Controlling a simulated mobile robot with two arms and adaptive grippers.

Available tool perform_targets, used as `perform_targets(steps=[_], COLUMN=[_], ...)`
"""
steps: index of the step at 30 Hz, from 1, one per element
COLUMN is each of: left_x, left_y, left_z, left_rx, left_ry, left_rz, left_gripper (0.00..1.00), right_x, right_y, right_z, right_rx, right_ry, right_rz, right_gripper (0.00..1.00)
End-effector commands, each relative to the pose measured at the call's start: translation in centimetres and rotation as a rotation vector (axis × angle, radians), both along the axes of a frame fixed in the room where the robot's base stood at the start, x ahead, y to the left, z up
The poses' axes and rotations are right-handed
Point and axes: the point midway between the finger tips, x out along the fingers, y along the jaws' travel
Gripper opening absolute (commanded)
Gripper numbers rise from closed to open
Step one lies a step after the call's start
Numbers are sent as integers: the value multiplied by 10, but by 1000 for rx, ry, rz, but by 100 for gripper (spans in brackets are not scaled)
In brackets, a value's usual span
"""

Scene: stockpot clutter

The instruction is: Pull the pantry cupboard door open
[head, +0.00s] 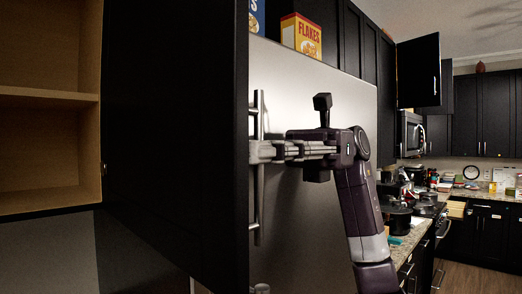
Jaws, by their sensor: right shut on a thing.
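The pantry cupboard door (175,140) is a tall black panel standing well open across the left middle of the head view. The cupboard's light wooden inside (45,140), with a shelf, shows to its left. A vertical metal bar handle (256,215) sticks out beyond the door's right edge, on its outer face. My right gripper (262,151) reaches in from the right and is shut on this handle at about mid-height. The door's edge borders the fingertips, so part of the grip is hidden. My left gripper is not in view.
A large steel-grey panel (345,95), like a fridge side or front, stands close behind my right gripper. A yellow and red flakes box (301,36) sits on top. A cluttered counter (405,245) lies at right; another dark cabinet door (418,72) stands open above.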

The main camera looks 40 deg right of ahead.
Motion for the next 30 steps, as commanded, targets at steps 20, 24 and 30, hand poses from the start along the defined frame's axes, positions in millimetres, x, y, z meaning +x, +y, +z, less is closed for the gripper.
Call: perform_targets(steps=[20,24,30], left_x=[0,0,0], left_y=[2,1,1], left_z=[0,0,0], left_rx=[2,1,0], left_ry=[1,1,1], left_rz=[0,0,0], left_gripper=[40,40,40], right_x=[1,2,6], right_y=[-3,-17,-52], right_z=[0,1,1], right_rx=[0,2,4], right_ry=[0,0,0], right_rz=[-2,-3,-3], right_gripper=[25,25,25])
